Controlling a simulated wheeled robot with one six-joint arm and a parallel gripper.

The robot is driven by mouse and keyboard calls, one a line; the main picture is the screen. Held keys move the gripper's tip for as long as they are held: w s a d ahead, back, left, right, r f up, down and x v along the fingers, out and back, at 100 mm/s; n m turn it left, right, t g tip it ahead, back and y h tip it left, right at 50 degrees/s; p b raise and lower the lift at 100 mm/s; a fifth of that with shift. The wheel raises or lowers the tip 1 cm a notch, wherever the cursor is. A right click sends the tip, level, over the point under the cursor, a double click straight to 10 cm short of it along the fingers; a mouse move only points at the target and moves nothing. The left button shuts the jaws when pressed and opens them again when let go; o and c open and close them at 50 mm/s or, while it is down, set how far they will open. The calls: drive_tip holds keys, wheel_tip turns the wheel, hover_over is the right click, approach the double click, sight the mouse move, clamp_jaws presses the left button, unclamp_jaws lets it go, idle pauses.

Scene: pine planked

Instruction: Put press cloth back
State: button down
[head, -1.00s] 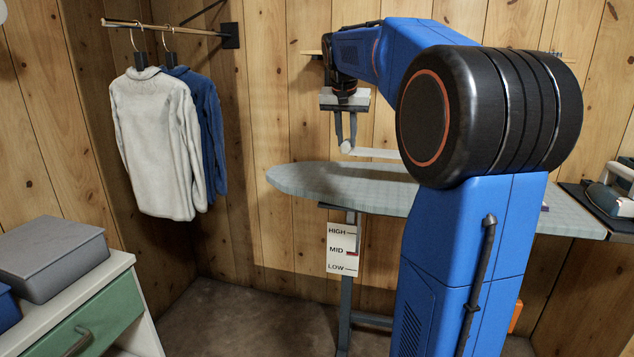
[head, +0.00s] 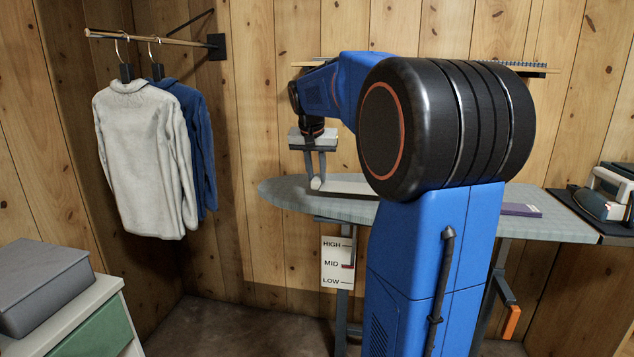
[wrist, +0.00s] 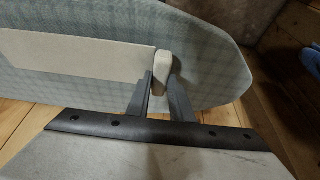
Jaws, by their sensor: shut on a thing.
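My gripper (head: 316,181) is shut on the rounded end of a long, flat cream piece, which I take to be the press cloth (head: 352,186). In the wrist view the fingers (wrist: 161,88) pinch that end, and the cream cloth (wrist: 80,55) stretches left out of frame. The cloth is over the pale checked ironing board (head: 283,190), near its rounded left end. I cannot tell whether it touches the board. My arm hides the cloth's right part in the head view.
A wall shelf (head: 540,70) is behind my arm. A purple flat item (head: 520,210) lies on the board's right part, and an iron (head: 597,200) is at far right. Shirts (head: 145,160) hang at left. A grey box (head: 40,285) sits on the cabinet.

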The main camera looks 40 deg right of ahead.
drive_tip(key=shift+f, duration=1.3)
drive_tip(key=c, duration=1.6)
unclamp_jaws()
drive_tip(key=shift+f, duration=0.1)
drive_tip(key=v, duration=1.2)
drive_tip(key=s+a+f+n+t+y, duration=0.1)
drive_tip(key=s+a+f+n, duration=0.2)
drive_tip(key=s+a+f, duration=0.3)
drive_tip(key=s+a+f+n+y, duration=0.15)
drive_tip(key=s+a+f, duration=0.25)
drive_tip(key=s+a, duration=0.4)
drive_tip(key=s+a+f+n, duration=0.1)
drive_tip(key=s+a+f, duration=0.2)
drive_tip(key=s+f, duration=0.1)
drive_tip(key=s+a+f+n, duration=0.2)
drive_tip(key=s+a+f, duration=0.1)
drive_tip(key=s+f, duration=0.2)
drive_tip(key=s+a+f+n+y, duration=0.1)
drive_tip(key=s+a+f+n, duration=0.1)
drive_tip(key=s+f, duration=0.3)
drive_tip(key=shift+a+f+n+t, duration=0.25)
drive_tip(key=shift+a+f+t, duration=0.15)
drive_tip(key=shift+a+f, duration=0.4)
drive_tip(key=shift+w+r, duration=0.1)
